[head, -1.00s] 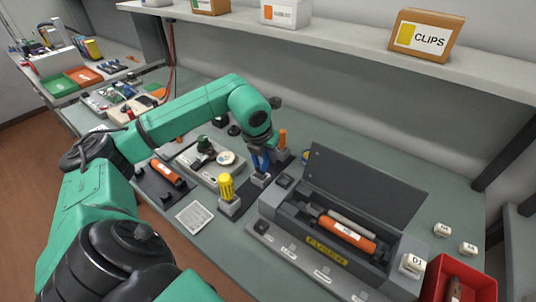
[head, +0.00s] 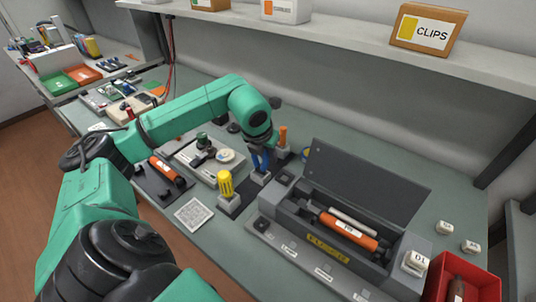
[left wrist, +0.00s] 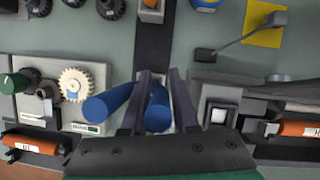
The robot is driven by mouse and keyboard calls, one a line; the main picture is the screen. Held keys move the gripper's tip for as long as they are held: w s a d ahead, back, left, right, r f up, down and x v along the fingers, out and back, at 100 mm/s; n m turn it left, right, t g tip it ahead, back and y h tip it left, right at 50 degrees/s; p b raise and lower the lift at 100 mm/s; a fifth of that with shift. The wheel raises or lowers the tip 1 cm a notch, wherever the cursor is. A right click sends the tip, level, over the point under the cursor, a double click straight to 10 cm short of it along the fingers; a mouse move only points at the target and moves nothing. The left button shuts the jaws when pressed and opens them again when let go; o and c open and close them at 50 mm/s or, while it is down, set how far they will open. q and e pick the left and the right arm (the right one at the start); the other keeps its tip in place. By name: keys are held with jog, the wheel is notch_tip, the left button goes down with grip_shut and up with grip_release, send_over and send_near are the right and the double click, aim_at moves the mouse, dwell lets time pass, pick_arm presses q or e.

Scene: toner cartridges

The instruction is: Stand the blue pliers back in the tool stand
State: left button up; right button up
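The blue pliers (head: 261,160) stand handles up at a small grey tool stand block (head: 260,178) in the middle of the bench. My left gripper (head: 267,150) points down over them. In the left wrist view its two fingers (left wrist: 163,85) are apart. One blue handle (left wrist: 157,110) lies between them. The other blue handle (left wrist: 106,104) splays out to the left of the left finger. Whether the fingers press on the handle cannot be made out. The jaws are hidden. My right gripper is not in view.
A yellow-handled tool (head: 225,184) stands in a block nearer the front, and an orange-handled one (head: 283,137) stands just behind. An open dark case (head: 395,245) with an orange cartridge (head: 349,232) is to the right. A gear tray (head: 201,170) lies left. A red bin (head: 489,272) sits front right.

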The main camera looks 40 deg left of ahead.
pick_arm(q)
jog(key=o, duration=0.3)
jog(key=shift+r, duration=0.1)
jog(key=v, duration=1.4)
jog(key=shift+s+r, duration=0.15)
jog(key=shift+r, duration=0.05)
